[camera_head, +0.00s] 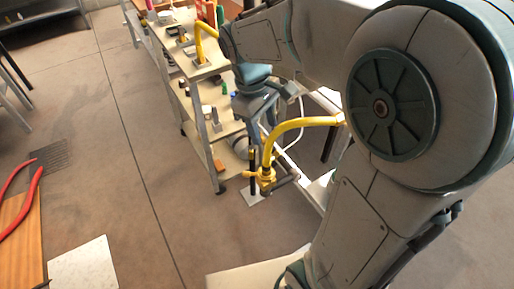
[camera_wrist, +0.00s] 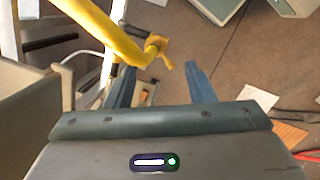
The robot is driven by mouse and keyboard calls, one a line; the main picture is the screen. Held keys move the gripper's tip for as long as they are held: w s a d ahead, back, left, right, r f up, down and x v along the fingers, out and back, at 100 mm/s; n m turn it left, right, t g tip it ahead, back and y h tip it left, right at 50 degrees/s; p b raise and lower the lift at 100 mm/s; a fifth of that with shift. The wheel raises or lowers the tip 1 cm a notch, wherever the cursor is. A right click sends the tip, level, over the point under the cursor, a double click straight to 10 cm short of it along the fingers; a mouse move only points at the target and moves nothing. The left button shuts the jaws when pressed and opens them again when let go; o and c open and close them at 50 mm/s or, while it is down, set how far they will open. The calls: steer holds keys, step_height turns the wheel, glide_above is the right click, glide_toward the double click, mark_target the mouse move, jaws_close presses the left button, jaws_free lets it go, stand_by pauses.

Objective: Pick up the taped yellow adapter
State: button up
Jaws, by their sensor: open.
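A yellow curved pipe (camera_head: 290,127) runs down to a yellow fitting (camera_head: 266,178) with a dark handle, low beside the shelf cart in the head view. The wrist view shows the yellow pipe (camera_wrist: 102,27) at upper left, ending in a yellow fitting (camera_wrist: 156,43) just beyond my fingertips. I cannot make out tape, so I cannot tell which yellow part is the taped adapter. My gripper (camera_wrist: 162,70) is open, with nothing between its two blue-grey fingers.
A wheeled shelf cart (camera_head: 206,125) with small items stands behind my gripper. Another yellow bent pipe (camera_head: 200,40) is on its upper part. Red-handled pliers (camera_head: 33,200) lie on a wooden board (camera_head: 20,235) at left. The floor between is clear.

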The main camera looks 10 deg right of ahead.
mark_target(265, 161)
steer(key=w+a+f+n+g+h+b, duration=0.1)
steer(key=w+a+f+n+h+b, duration=0.1)
steer(key=w+f+n+b, duration=0.4)
steer(key=shift+m, duration=0.8)
steer(key=x, duration=0.4)
steer(key=b+x, duration=0.1)
steer(key=x, duration=0.4)
steer(key=b+x, duration=0.1)
steer(key=x, duration=0.4)
steer(key=shift+s+a+f, duration=0.25)
steer(key=shift+s+a, duration=0.05)
steer(key=shift+s, duration=0.05)
jaws_close()
